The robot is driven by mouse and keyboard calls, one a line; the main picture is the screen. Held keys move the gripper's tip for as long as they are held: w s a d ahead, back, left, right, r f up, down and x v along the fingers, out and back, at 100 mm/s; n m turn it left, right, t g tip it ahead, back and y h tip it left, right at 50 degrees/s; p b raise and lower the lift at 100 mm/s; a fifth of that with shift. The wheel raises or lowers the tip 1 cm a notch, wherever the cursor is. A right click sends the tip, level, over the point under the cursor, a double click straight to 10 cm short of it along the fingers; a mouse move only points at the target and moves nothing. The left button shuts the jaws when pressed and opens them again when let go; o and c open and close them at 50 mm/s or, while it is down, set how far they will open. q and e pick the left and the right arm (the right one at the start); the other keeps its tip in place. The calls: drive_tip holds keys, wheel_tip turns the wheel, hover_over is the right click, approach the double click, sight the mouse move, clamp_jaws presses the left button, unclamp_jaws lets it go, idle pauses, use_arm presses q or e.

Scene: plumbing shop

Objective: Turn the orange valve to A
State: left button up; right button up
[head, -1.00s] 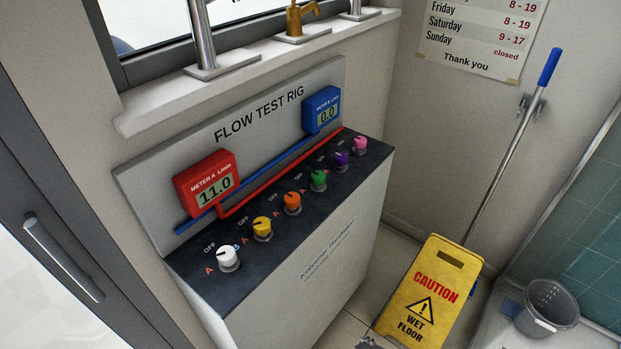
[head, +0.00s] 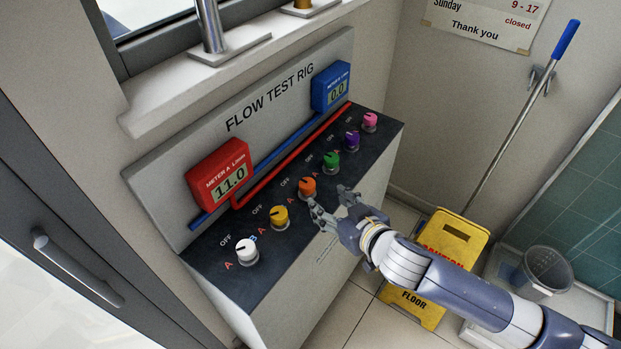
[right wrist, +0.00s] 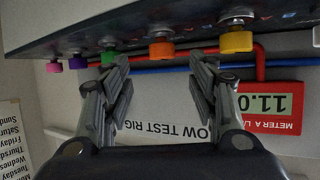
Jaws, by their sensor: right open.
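The orange valve (head: 308,187) is a round knob on the rig's dark sloping top, between the yellow and green knobs. A red A is printed at its lower left and OFF at its upper left. Its dark pointer mark is too small to read surely. My right gripper (head: 327,197) is open, its fingers spread just in front of the orange valve, with one fingertip close to it. In the right wrist view the orange valve (right wrist: 161,50) shows beyond and between the open fingers; contact cannot be told. My left gripper is not in view.
The yellow knob (head: 280,216) and green knob (head: 331,161) flank the orange one closely. Red meter A (head: 219,174) reads 11.0; blue meter B (head: 331,88) reads 0.0. A yellow wet-floor sign (head: 450,240) and grey bucket (head: 541,272) stand at right, partly behind my arm.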

sight(308, 184)
drive_tip(key=shift+y, duration=0.3)
drive_tip(key=x, duration=0.3)
drive_tip(key=p+x, duration=0.1)
drive_tip(key=x, duration=0.2)
drive_tip(key=r+x, duration=0.1)
drive_tip(key=x, duration=0.3)
drive_tip(key=shift+w, duration=0.2)
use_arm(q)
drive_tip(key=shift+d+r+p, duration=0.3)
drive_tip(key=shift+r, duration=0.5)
use_arm(e)
drive_tip(key=shift+w+a+f, duration=0.3)
drive_tip(key=shift+w+a, duration=0.05)
drive_tip(key=shift+w, duration=0.15)
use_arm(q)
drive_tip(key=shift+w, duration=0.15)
use_arm(e)
drive_tip(key=c, duration=1.1)
